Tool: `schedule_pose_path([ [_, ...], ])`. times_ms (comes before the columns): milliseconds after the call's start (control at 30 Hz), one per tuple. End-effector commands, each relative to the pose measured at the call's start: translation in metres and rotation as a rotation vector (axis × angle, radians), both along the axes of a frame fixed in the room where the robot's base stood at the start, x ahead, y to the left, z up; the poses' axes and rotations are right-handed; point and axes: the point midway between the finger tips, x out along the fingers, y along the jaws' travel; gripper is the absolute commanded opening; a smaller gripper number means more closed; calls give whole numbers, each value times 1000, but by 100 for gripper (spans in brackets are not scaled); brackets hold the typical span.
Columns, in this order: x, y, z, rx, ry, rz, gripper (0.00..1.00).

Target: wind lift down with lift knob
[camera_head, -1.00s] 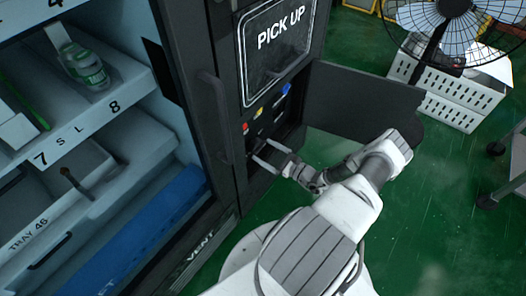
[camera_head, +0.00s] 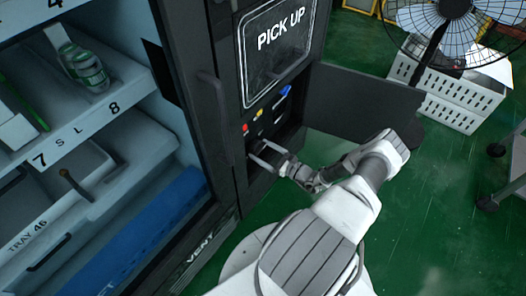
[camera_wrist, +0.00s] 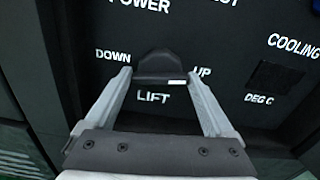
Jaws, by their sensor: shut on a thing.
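The lift knob (camera_wrist: 160,68) is a dark knob with a white mark at its lower right edge, on a black panel. The words DOWN and UP stand to its left and right, and LIFT is printed below it. My gripper (camera_wrist: 160,80) has one finger on each side of the knob and is shut on it. In the head view my gripper (camera_head: 262,152) reaches into the panel below the PICK UP window, and the knob is hard to make out there.
Red, yellow and blue controls (camera_head: 285,90) sit just above my gripper. An open dark door (camera_head: 360,105) stands to the right of the panel. Shelves (camera_head: 85,130) with goods are at the left. A fan (camera_head: 450,15) and white crate (camera_head: 450,95) stand behind.

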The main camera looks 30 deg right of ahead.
Motion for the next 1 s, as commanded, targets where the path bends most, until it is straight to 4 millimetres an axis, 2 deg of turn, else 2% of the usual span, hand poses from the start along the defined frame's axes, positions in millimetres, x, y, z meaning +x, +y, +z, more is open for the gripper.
schedule_pose_path([
  [367,-1,0,0,-148,-51,-2,33],
  [1000,-1,0,0,-709,-245,-1,33],
])
